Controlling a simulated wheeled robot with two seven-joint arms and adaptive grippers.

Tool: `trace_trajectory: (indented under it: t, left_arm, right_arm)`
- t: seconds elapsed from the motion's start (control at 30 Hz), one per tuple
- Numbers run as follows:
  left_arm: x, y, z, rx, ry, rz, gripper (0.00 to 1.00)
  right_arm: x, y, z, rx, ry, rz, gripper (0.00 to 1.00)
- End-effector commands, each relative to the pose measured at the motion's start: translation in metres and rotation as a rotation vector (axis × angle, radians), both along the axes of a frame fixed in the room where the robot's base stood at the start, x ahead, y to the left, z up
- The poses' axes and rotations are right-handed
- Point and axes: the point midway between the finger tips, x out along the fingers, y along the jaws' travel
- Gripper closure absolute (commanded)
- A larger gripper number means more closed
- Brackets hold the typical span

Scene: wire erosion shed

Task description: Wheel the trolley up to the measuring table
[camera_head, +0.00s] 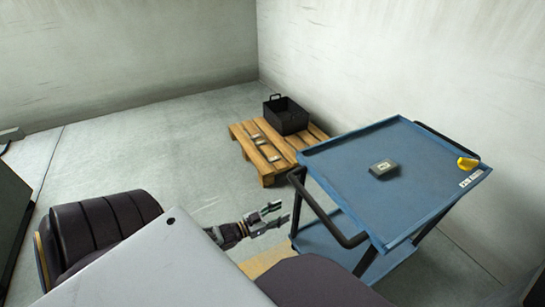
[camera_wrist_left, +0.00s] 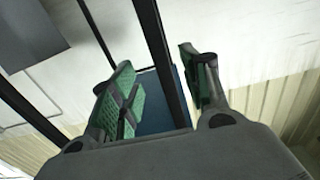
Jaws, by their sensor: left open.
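The trolley (camera_head: 340,170) stands at the right, with a blue top tray, a blue lower shelf and black posts. Its black push handle (camera_head: 330,217) is on the side nearest my left gripper. My left gripper (camera_head: 283,213) is open and empty, just left of the handle and apart from it in the head view. In the left wrist view, my open fingers (camera_wrist_left: 160,90) face a dark bar (camera_wrist_left: 160,50) with a blue surface (camera_wrist_left: 153,118) behind it; I cannot tell how deep the bar lies between them. My right gripper and the measuring table are not recognisable in view.
A grey block (camera_head: 383,168) and a yellow object (camera_head: 467,163) lie on the trolley top. A wooden pallet (camera_head: 262,168) with a black crate (camera_head: 286,115) sits behind the trolley by the wall. Open floor (camera_head: 150,150) lies left; a dark cabinet (camera_head: 12,225) stands at the left edge.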

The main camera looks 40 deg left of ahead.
Motion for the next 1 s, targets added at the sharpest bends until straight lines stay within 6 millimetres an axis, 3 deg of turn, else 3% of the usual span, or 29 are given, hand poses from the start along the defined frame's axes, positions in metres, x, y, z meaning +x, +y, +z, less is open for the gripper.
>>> trace_trajectory:
  t: [0.27, 0.6, 1.0]
  left_arm:
    - [0.029, -0.01, -0.001, 0.0, -0.002, 0.0, 0.54]
    - [0.06, -0.022, -0.001, -0.002, -0.002, 0.001, 0.54]
    - [0.078, -0.028, -0.001, -0.001, 0.001, 0.0, 0.54]
  right_arm:
    - [0.0, 0.003, -0.023, 0.033, -0.031, -0.022, 0.43]
    - [0.002, 0.006, -0.033, 0.048, -0.045, -0.014, 0.43]
    - [0.004, 0.007, -0.038, 0.057, -0.054, -0.011, 0.43]
